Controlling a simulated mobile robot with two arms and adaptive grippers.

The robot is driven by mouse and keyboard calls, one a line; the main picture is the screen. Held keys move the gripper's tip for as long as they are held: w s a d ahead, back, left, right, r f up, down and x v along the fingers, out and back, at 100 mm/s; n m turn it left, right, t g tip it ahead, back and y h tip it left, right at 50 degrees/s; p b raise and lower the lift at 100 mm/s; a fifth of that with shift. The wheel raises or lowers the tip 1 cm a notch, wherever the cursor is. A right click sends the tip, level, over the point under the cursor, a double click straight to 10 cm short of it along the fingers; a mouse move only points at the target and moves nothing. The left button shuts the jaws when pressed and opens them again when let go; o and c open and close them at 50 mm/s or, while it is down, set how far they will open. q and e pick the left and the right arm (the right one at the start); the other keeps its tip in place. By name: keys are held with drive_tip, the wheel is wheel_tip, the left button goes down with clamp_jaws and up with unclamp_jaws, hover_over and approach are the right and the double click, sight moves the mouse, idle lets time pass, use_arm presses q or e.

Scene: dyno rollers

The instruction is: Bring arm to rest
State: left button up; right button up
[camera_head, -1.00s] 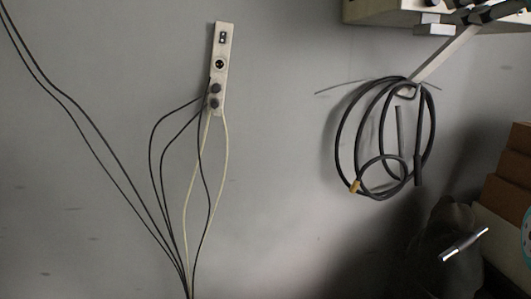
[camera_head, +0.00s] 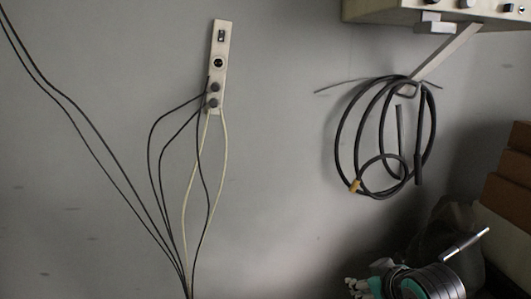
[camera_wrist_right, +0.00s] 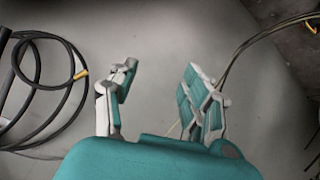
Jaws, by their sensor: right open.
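My right arm shows at the bottom right of the head view, with its dark, ringed wrist and teal parts. My right gripper (camera_head: 362,287) is at the bottom edge there, below the coiled cable and apart from it. In the right wrist view the right gripper (camera_wrist_right: 160,95) has its two teal and grey fingers wide apart, with nothing between them. My left gripper is in neither view.
A coiled dark cable (camera_head: 340,150) hangs on a wall bracket (camera_head: 445,55) under a beige box (camera_head: 440,12) with knobs. A wall socket strip (camera_head: 220,45) has several cables hanging from it. Brown boxes (camera_head: 510,180) stand at the right edge. The middle wall is clear.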

drive_tip(key=s+a+f+m+g, duration=0.1)
drive_tip(key=s+f+m+g, duration=0.15)
drive_tip(key=s+f, duration=1)
drive_tip(key=s+f+m+g, duration=0.1)
drive_tip(key=s+f+g, duration=0.3)
drive_tip(key=s+f, duration=0.9)
drive_tip(key=s+f+b, duration=0.2)
drive_tip(key=f+b, duration=0.1)
drive_tip(key=f, duration=1.1)
drive_tip(key=s+f+b, duration=0.2)
drive_tip(key=f+b, duration=0.2)
drive_tip(key=f, duration=0.9)
drive_tip(key=s+d+f+g+b, duration=0.1)
drive_tip(key=s+f+b, duration=0.1)
drive_tip(key=s+f, duration=0.6)
drive_tip(key=s+d+f+g+h+b, duration=0.1)
drive_tip(key=s+f+b, duration=0.2)
drive_tip(key=s+f, duration=0.6)
wheel_tip(320, 180, down, 6)
drive_tip(key=shift+d+f, duration=0.1)
drive_tip(key=shift+d, duration=0.2)
drive_tip(key=shift+n, duration=0.25)
